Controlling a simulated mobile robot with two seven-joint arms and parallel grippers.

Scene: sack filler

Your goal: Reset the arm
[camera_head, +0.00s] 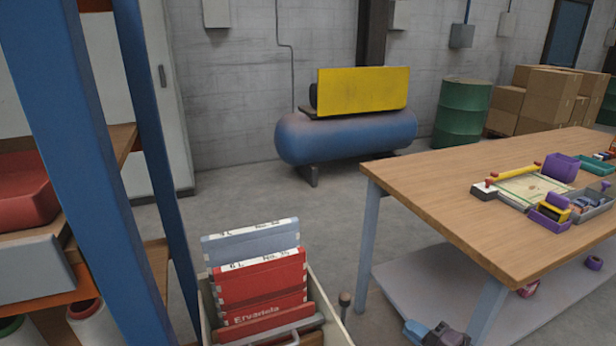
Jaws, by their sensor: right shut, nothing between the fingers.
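What looks like my right gripper (436,333) shows at the bottom edge, right of centre, as a small blue and dark grey shape in front of the table's lower shelf. It is shut and empty. Most of it and its arm are cut off by the frame. My left gripper is not in view.
A wooden table (430,197) with trays and small tools stands right. A bin (337,332) of red and grey folded sacks (262,278) stands bottom centre. A blue-post rack (75,150) fills the left. Open floor (240,200) lies between, before a blue tank (345,138).

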